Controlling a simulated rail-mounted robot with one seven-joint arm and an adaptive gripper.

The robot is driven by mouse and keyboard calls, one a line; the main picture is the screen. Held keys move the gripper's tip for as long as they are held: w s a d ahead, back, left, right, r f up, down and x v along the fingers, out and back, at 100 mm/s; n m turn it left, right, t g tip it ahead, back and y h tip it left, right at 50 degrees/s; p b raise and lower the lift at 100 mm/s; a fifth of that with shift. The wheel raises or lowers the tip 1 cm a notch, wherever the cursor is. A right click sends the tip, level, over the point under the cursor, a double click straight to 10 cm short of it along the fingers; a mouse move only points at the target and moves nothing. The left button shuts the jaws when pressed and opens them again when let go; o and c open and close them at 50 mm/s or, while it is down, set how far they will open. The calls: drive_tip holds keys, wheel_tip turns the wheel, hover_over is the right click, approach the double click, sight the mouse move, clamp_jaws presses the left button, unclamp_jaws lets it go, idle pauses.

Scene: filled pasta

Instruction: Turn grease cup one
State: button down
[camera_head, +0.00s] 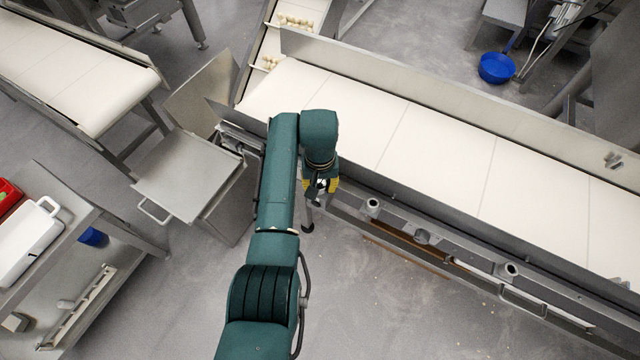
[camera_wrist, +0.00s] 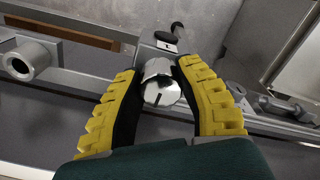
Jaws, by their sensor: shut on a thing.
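A silvery round grease cup with a dark slot in its face (camera_wrist: 162,84) sits between the two yellow ribbed fingers of my gripper (camera_wrist: 160,68) in the wrist view. The fingers are closed on it from both sides. In the head view my gripper (camera_head: 320,186) points down at the near side rail of the white conveyor, at the rail's left part. There the cup is mostly hidden by the fingers. I cannot tell whether the cup is turned.
The conveyor belt (camera_head: 440,150) runs to the right behind my gripper. Two similar metal fittings (camera_head: 373,205) (camera_head: 512,269) stand along its near rail. A steel platform (camera_head: 187,175) is at the left, with a cart (camera_head: 115,240) further left.

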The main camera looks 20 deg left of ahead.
drive_tip(key=shift+s+f, duration=0.1)
drive_tip(key=shift+m+p, duration=0.75)
drive_tip(key=shift+m, duration=0.35)
drive_tip(key=m+p, duration=0.1)
drive_tip(key=m, duration=0.2)
drive_tip(key=shift+m, duration=0.3)
drive_tip(key=m, duration=0.3)
drive_tip(key=shift+f+m, duration=0.1)
drive_tip(key=shift+m, duration=0.2)
drive_tip(key=shift+a+m, duration=0.1)
drive_tip(key=shift+m, duration=1.8)
drive_tip(key=c, duration=0.6)
unclamp_jaws()
